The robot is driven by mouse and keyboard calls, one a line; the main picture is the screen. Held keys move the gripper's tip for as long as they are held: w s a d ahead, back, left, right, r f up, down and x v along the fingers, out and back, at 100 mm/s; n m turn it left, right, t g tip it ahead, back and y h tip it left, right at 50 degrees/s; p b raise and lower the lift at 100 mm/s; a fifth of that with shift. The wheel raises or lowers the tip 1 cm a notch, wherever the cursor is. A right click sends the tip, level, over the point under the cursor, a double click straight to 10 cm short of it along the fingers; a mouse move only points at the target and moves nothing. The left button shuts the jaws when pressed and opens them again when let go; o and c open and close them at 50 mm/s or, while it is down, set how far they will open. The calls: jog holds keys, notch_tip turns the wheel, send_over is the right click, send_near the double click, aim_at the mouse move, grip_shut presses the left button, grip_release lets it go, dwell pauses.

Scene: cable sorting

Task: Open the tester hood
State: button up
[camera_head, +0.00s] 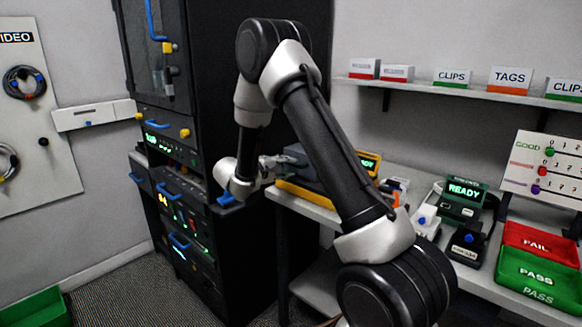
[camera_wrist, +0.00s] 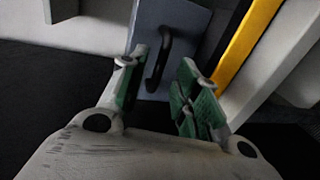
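The tester (camera_head: 308,192) sits at the left end of the bench, with a yellow base, a dark hood (camera_head: 300,172) and a lit green display, partly hidden behind my arm. In the wrist view the hood (camera_wrist: 175,18) is a blue-grey panel with a black bar handle (camera_wrist: 161,62). A yellow edge of the tester (camera_wrist: 245,38) runs along its right. My gripper (camera_wrist: 160,85) is open, its green-padded fingers on either side of the handle, with gaps visible on both sides. It also shows in the head view (camera_head: 283,161), at the hood's left side; its fingertips are hard to make out there.
A black rack (camera_head: 225,100) with blue handles stands close left of my gripper. On the bench to the right are a READY device (camera_head: 463,200), a red FAIL tray (camera_head: 540,243) and a green PASS tray (camera_head: 538,277). A shelf (camera_head: 450,92) with label boxes hangs above.

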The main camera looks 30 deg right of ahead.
jog(key=shift+x, duration=1.3)
grip_shut()
